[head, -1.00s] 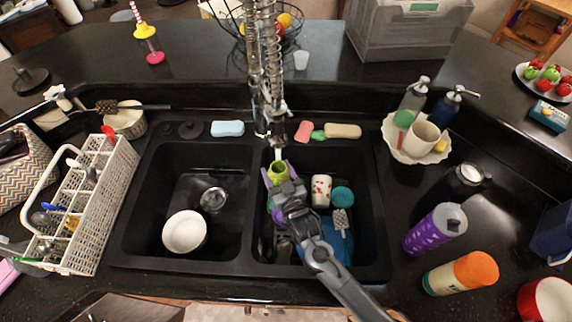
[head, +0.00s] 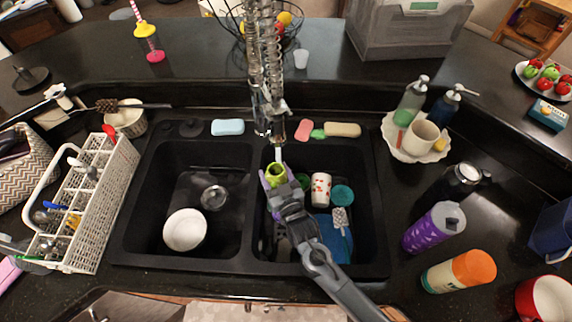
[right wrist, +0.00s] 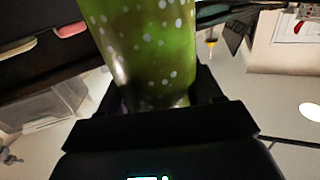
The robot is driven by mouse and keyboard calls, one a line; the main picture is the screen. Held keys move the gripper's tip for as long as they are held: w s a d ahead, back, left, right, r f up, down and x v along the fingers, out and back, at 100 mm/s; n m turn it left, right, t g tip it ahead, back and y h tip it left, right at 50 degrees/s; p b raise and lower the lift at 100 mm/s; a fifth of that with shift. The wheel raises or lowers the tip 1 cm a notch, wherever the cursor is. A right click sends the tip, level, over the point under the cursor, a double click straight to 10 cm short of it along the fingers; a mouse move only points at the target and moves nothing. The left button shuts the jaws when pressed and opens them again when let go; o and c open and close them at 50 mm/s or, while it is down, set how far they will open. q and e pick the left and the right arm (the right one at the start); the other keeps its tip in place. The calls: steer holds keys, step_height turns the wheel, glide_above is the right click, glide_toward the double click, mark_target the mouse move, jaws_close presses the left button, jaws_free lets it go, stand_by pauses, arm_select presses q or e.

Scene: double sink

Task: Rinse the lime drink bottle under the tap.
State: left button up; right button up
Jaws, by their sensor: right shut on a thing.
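The lime drink bottle (head: 276,173) is in the right basin, its open top up under the tap (head: 277,130). A thin pale streak, likely water, runs from the tap to the bottle's mouth. My right gripper (head: 273,180) is shut on the bottle and hides its lower part. In the right wrist view the bottle (right wrist: 148,45) is green with pale dots and stands between the fingers. My left gripper is not in view.
The right basin also holds a red-spotted white cup (head: 320,188), a teal cup (head: 343,195) and a blue item (head: 335,240). The left basin holds a white bowl (head: 185,230).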

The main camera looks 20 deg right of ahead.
steer(key=shift+r, duration=0.1)
stand_by(0.5)
steer(key=shift+s+a+r+p, duration=0.4)
steer(key=shift+a+r+p, duration=0.15)
steer(key=shift+p, duration=0.35)
steer(key=s+a+r+p, duration=0.2)
steer(key=a+p, duration=0.1)
steer(key=shift+s+r+p, duration=0.15)
steer(key=shift+r+p, duration=0.15)
steer(key=shift+r, duration=0.05)
steer(key=shift+d, duration=0.1)
